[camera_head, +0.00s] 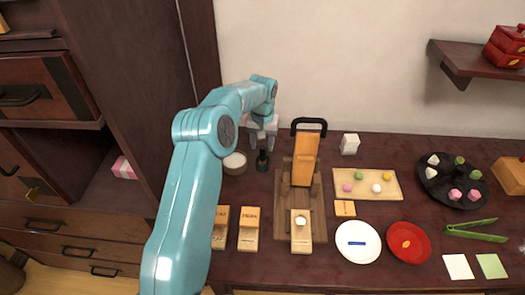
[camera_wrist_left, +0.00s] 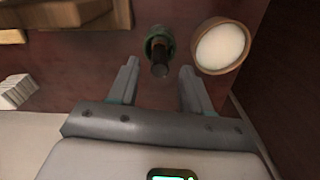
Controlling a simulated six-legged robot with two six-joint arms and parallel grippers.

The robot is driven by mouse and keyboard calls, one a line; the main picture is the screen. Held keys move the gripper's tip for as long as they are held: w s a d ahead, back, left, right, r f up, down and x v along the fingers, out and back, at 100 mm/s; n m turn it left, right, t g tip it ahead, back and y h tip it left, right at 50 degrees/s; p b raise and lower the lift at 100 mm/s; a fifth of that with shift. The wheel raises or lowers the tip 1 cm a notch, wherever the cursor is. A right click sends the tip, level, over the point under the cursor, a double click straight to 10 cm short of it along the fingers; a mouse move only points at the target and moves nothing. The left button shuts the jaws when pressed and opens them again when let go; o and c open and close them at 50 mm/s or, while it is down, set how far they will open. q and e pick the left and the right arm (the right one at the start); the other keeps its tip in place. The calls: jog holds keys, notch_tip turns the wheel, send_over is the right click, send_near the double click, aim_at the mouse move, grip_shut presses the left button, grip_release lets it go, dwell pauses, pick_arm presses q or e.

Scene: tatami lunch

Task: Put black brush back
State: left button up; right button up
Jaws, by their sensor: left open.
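A small dark upright thing with a black stem (camera_head: 262,157), which looks like the black brush, stands on the dark table near the wall. In the left wrist view its dark shaft (camera_wrist_left: 160,66) rises from a green ring-like part; whether that is a holder or part of it, I cannot tell. My left gripper (camera_head: 263,137) is open and empty, pointing down close above it. In the wrist view the gripper (camera_wrist_left: 160,78) has its fingers spread to either side of the shaft, apart from it. My right gripper is not in view.
A round wooden cup with white contents (camera_head: 234,163) stands close left of the dark thing. A wooden stand with a black handle (camera_head: 309,122) rises to the right. Farther right are a board of sweets (camera_head: 386,193), a white plate (camera_head: 357,254) and a red plate (camera_head: 408,257).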

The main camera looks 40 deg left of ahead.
pick_arm(q)
notch_tip(320, 180, up, 8)
jog(key=shift+f, duration=0.2)
dwell(0.4)
